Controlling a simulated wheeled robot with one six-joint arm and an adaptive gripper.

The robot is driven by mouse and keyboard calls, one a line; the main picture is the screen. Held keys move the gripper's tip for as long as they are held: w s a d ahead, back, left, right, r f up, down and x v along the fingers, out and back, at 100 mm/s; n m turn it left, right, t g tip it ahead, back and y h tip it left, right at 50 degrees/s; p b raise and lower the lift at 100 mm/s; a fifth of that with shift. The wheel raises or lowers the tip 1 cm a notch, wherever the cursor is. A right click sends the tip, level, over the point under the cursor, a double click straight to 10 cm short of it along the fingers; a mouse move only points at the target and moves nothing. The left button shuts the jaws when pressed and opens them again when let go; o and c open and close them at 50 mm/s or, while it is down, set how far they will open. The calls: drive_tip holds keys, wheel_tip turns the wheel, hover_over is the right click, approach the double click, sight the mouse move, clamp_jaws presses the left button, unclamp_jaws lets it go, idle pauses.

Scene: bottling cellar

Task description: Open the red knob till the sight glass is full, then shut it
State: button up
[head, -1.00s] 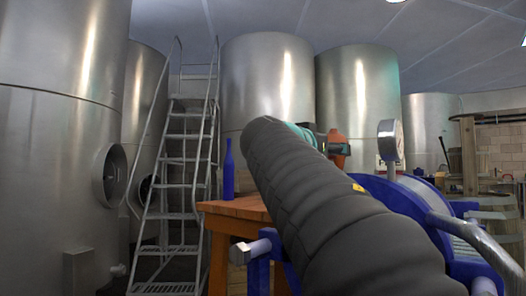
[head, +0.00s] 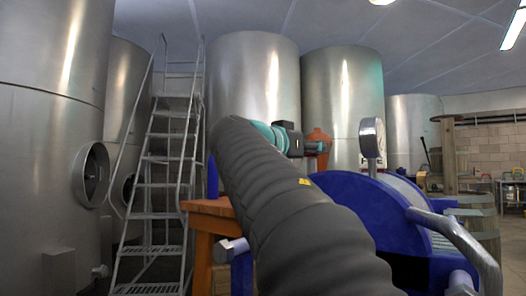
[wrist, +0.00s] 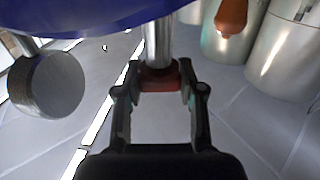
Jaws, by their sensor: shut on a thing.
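The red knob (wrist: 158,82) is in the wrist view, at the end of a shiny metal stem (wrist: 158,42) below a blue body. My gripper (wrist: 159,92) has its two fingers on either side of the knob and is shut on it. In the head view my gripper (head: 302,143) shows beyond my dark arm, left of the round gauge (head: 372,138); the knob cannot be made out there. I cannot pick out the sight glass or its level in either view.
The blue machine (head: 350,200) with a curved metal pipe (head: 455,232) stands at right. A wooden table (head: 205,222) and a blue bottle (head: 212,178) are partly behind my arm. A terracotta-coloured vessel (head: 319,143) is beside the gripper. Steel tanks (head: 342,100) and a ladder (head: 165,170) stand behind.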

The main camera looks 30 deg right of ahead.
drive_tip(key=m+g, duration=0.1)
drive_tip(key=g, duration=0.1)
drive_tip(key=m+g, duration=0.1)
drive_tip(key=g, duration=0.1)
drive_tip(key=shift+w+r+m+p, duration=0.1)
drive_tip(key=shift+w+m+p, duration=0.1)
drive_tip(key=shift+m+p, duration=0.15)
drive_tip(key=m+g+p, duration=0.1)
drive_tip(key=g, duration=0.1)
drive_tip(key=m+g+p, duration=0.2)
drive_tip(key=g, duration=0.1)
drive_tip(key=shift+r+m+g, duration=0.15)
drive_tip(key=shift+m+g, duration=0.1)
drive_tip(key=shift+g, duration=0.05)
drive_tip(key=m+g+y+p, duration=0.1)
drive_tip(key=m+g, duration=0.1)
drive_tip(key=g, duration=0.1)
drive_tip(key=shift+s+y, duration=0.1)
drive_tip(key=shift+y, duration=0.3)
drive_tip(key=shift+f+m+g+y, duration=0.25)
drive_tip(key=shift+m+g+y, duration=0.45)
drive_tip(key=shift+m+g, duration=0.3)
drive_tip(key=shift+g, duration=0.4)
drive_tip(key=o, duration=1.2)
drive_tip(key=shift+c, duration=0.2)
drive_tip(key=shift+s+t, duration=0.1)
drive_tip(key=shift+t, duration=0.3)
